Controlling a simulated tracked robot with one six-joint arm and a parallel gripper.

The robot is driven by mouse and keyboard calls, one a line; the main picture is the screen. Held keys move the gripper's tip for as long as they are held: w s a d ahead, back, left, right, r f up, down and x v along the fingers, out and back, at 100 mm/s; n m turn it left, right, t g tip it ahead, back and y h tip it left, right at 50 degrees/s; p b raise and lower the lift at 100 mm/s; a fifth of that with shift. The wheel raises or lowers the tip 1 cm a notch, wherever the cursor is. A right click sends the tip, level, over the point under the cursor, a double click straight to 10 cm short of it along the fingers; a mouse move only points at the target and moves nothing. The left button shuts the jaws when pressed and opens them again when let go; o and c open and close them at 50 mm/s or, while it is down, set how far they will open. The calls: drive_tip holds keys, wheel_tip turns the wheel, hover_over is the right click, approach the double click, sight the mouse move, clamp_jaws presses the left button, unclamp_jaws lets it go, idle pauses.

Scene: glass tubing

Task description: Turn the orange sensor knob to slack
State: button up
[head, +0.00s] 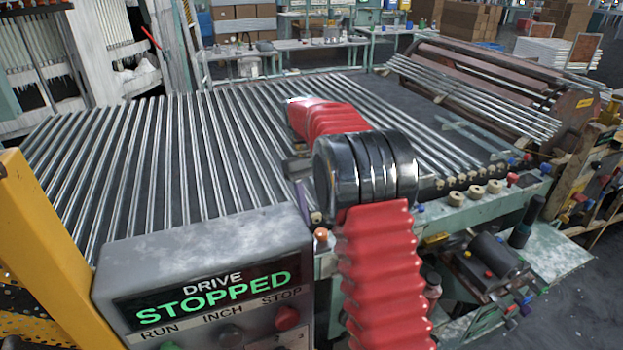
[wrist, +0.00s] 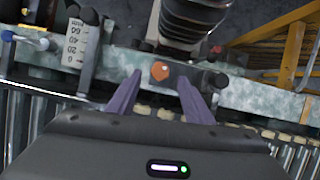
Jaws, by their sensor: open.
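The orange sensor knob (head: 320,236) sits on the near rail of the roller bed, just right of the drive panel. In the wrist view the orange knob (wrist: 160,71) shows between the two purple fingertips of my gripper (wrist: 159,78). The fingers are spread apart with nothing held. I cannot tell whether the fingertips reach around the knob or stop short of it. In the head view my red and black arm hides most of the gripper; a purple finger (head: 302,200) shows just above and left of the knob. No slack mark is readable.
The grey drive panel (head: 205,275) reads STOPPED, with RUN, INCH and STOP buttons. A numbered scale (wrist: 76,45) stands left of the knob in the wrist view. Dark round parts (wrist: 217,80) sit close to its right. Steel rollers (head: 170,150) fill the bed behind.

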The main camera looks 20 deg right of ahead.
drive_tip(key=v, duration=0.9)
drive_tip(key=shift+r, duration=0.2)
idle(0.5)
